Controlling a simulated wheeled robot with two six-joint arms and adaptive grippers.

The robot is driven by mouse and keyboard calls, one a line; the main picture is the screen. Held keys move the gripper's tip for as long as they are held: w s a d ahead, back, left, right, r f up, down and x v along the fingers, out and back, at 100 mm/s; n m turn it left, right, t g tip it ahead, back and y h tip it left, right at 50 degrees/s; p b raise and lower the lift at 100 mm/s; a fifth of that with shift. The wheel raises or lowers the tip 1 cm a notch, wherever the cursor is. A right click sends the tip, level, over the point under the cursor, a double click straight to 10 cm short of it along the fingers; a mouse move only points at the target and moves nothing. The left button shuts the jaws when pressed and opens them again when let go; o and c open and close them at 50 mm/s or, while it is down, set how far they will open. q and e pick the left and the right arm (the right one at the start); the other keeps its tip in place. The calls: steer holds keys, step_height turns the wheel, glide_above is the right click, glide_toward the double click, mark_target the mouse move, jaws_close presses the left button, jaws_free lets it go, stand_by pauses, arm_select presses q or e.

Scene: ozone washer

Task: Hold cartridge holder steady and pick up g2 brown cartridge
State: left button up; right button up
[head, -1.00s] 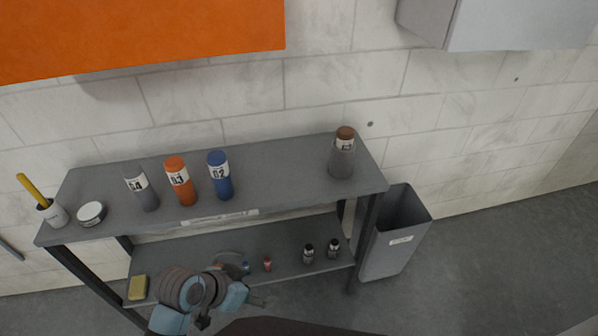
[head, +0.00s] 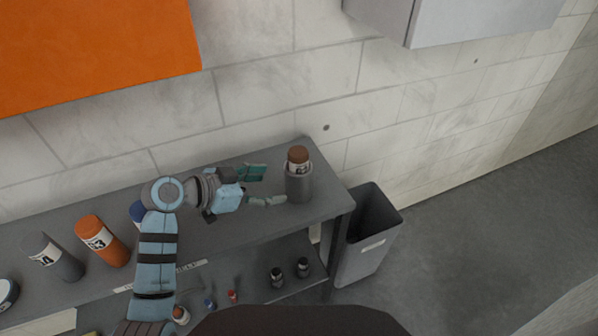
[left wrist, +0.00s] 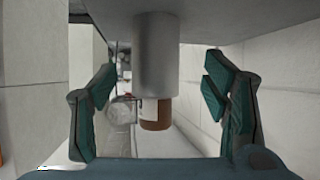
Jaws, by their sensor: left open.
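The grey cylindrical cartridge holder (head: 299,184) stands upright on the right end of the shelf top. The brown cartridge (head: 298,156), with a white label, sits in it and its upper part shows above the rim. My left gripper (head: 266,186) is open just left of the holder, pointing at it. In the left wrist view, which shows the scene upside down, the holder (left wrist: 157,55) lies ahead between the spread fingers, with the brown cartridge (left wrist: 155,117) below it in the picture. I see no finger touching the holder. My right gripper is out of view.
The shelf top (head: 245,222) is clear around the holder. An orange bottle (head: 102,241) and a grey bottle (head: 53,257) stand to the left; a blue one (head: 137,212) is mostly behind my arm. A grey bin (head: 365,240) stands right of the shelf.

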mark_target(287, 186)
arm_select(q)
steer(key=d+b, duration=0.1)
steer(key=d+f+b, duration=0.1)
steer(key=shift+w+d+f+b, duration=0.1)
steer(key=shift+d+f+b, duration=0.15)
steer(key=shift+b, duration=0.15)
steer(key=shift+b+x, duration=0.75)
steer(key=shift+x, duration=0.25)
steer(key=w+d+f, duration=0.1)
steer(key=w+d+b, duration=0.1)
steer(key=shift+w+f, duration=0.25)
steer(key=shift+f, duration=0.1)
steer(key=shift+d, duration=0.2)
steer(key=shift+r, duration=0.15)
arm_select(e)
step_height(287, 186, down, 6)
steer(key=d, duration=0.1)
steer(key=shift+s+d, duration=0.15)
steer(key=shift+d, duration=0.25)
arm_select(q)
steer(key=shift+c, duration=0.4)
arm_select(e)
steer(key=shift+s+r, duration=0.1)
